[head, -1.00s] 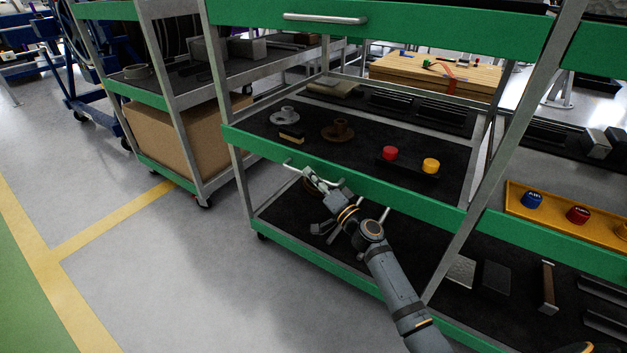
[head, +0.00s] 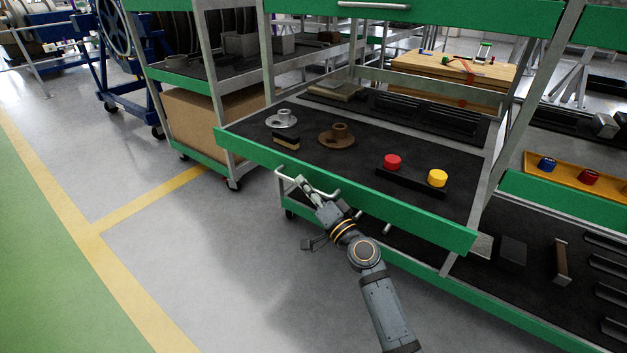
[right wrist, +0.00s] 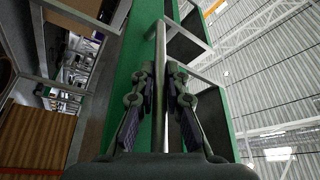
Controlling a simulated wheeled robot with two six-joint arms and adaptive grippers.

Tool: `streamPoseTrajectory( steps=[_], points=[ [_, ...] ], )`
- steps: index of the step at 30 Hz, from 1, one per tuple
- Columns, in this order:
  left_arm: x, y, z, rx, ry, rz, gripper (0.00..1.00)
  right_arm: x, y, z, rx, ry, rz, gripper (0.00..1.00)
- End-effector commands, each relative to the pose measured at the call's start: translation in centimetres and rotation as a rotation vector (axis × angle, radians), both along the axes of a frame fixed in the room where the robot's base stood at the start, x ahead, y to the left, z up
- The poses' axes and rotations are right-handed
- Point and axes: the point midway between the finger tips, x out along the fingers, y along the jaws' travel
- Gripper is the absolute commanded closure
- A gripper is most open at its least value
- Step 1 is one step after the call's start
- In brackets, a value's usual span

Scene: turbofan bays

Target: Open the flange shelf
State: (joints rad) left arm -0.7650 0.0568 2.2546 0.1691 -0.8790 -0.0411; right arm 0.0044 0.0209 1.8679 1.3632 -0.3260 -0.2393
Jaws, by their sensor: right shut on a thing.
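The flange shelf (head: 350,168) is a black sliding shelf with a green front edge, and it stands pulled out from its rack in the head view. On it are a grey flange (head: 284,119), a brown flange (head: 338,137), a red cap (head: 392,161) and a yellow cap (head: 437,178). My right gripper (head: 303,186) is shut on the shelf's metal handle (head: 322,193). In the right wrist view the handle bar (right wrist: 161,85) runs between the two fingers. My left gripper is out of view.
A lower black shelf (head: 510,290) sits under the open one. A neighbouring rack with a cardboard box (head: 205,122) stands to the left. An upper green shelf front (head: 420,18) hangs above. The grey floor (head: 200,270) in front is free.

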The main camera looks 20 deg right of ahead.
Motion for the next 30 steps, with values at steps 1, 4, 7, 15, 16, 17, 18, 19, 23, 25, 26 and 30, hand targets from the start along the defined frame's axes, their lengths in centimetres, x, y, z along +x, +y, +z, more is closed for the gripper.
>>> streamPoseTrajectory(
  steps=[1,4,7,15,16,17,18,19,23,25,26,30],
  points=[
    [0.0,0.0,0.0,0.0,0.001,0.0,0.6,-0.3,0.4,-0.1,0.002,0.002,-0.001,1.0],
    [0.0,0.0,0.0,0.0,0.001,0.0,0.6,-0.7,0.9,-0.2,0.002,0.002,-0.001,1.0],
    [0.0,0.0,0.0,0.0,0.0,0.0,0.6,-0.9,1.2,-0.1,0.0,0.002,-0.001,1.0],
    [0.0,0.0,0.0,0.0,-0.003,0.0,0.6,-1.1,1.5,-0.1,0.0,0.001,-0.001,1.0],
    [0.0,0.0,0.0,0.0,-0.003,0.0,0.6,-1.1,1.5,-0.1,-0.001,0.001,-0.001,1.0],
    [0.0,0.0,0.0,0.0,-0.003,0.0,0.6,-1.1,1.4,-0.1,-0.001,0.001,-0.001,1.0],
    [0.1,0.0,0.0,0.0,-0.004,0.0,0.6,-1.1,1.4,-0.1,-0.001,0.001,-0.001,1.0],
    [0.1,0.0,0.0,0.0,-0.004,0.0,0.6,-1.1,1.4,-0.1,-0.001,0.001,-0.001,1.0],
    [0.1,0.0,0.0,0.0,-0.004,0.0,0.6,-1.1,1.4,-0.1,-0.001,0.001,-0.001,0.82],
    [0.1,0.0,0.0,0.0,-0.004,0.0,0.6,-1.1,1.4,-0.1,-0.001,0.001,-0.001,0.78],
    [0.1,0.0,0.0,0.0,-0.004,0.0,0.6,-1.1,1.4,-0.1,-0.001,0.001,-0.001,0.78],
    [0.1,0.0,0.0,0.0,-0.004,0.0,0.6,-1.1,1.4,0.0,-0.001,0.0,0.0,0.78]
  ],
)
